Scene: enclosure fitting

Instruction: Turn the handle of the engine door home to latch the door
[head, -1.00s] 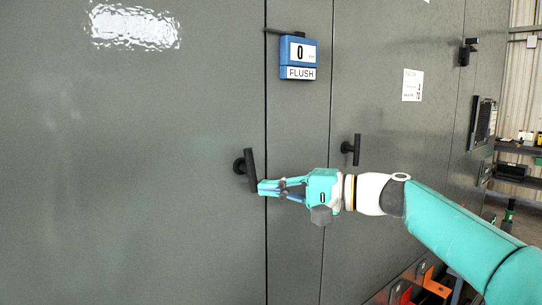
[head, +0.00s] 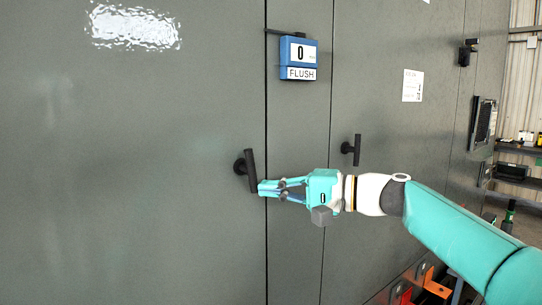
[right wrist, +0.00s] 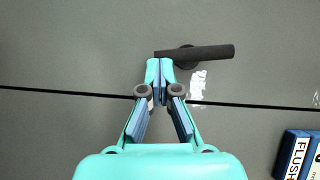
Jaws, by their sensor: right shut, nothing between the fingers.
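The engine door (head: 130,180) is a large grey panel on the left in the head view, and its face looks level with the panel beside it. Its black T-shaped handle (head: 251,170) stands near upright, tilted slightly, close to the door's right edge. In the right wrist view the handle (right wrist: 205,52) lies almost level across the top. My right gripper (head: 262,188) is shut and empty, its fingertips at the lower end of the handle. In the wrist view the fingertips (right wrist: 159,68) are just beside one end of the bar; I cannot tell whether they touch. My left gripper is not in view.
A second black handle (head: 352,150) is on the panel to the right. Shelves (head: 518,170) stand at the far right. The door face left of the handle is clear.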

